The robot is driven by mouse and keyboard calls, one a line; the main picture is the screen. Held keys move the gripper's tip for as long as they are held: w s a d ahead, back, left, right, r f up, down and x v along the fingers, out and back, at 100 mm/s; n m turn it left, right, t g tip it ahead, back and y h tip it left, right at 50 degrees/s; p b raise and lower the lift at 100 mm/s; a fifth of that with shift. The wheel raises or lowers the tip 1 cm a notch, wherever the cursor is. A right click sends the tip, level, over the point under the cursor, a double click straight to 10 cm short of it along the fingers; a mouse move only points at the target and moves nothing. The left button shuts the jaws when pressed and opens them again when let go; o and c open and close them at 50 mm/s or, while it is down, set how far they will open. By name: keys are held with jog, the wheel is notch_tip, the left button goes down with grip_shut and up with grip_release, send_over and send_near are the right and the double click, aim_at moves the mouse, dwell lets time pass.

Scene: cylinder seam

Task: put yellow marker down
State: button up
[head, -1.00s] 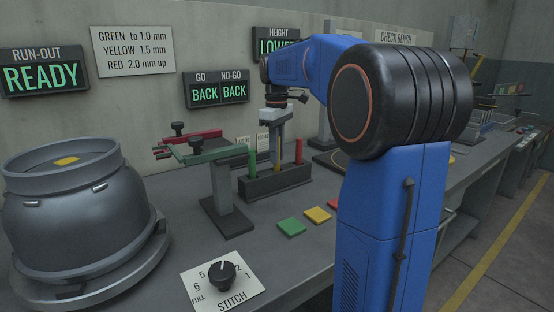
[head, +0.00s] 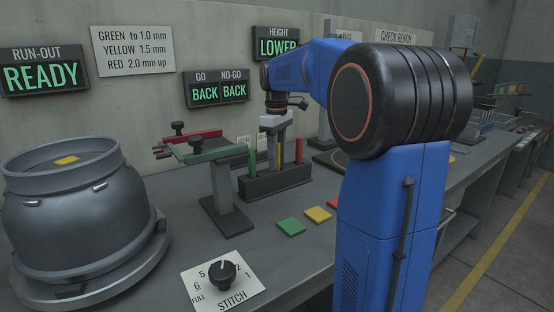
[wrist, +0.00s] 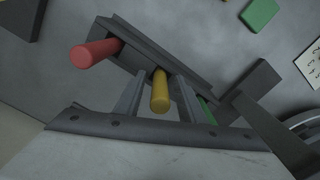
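The yellow marker (wrist: 160,92) stands upright in the middle of a dark rack (wrist: 165,50), with its rounded top end toward the wrist camera. My gripper (wrist: 158,88) is over the rack with one finger on each side of the yellow marker. Gaps show between the fingers and the marker, so it looks open around it. In the head view my gripper (head: 277,150) points down into the rack (head: 262,183), and a strip of the yellow marker (head: 279,155) shows between the fingers. The marker's lower end is hidden in the rack.
A red marker (head: 299,151) and a green marker (head: 253,158) stand in the rack on either side. A green-and-red gauge stand (head: 222,190) is close on the left. Green (head: 291,226), yellow (head: 317,214) and red tiles lie in front. A grey cylinder (head: 70,220) stands far left.

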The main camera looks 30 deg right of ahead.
notch_tip(320, 180, up, 12)
jog(key=shift+r, duration=0.1)
dwell(0.4)
dwell(0.5)
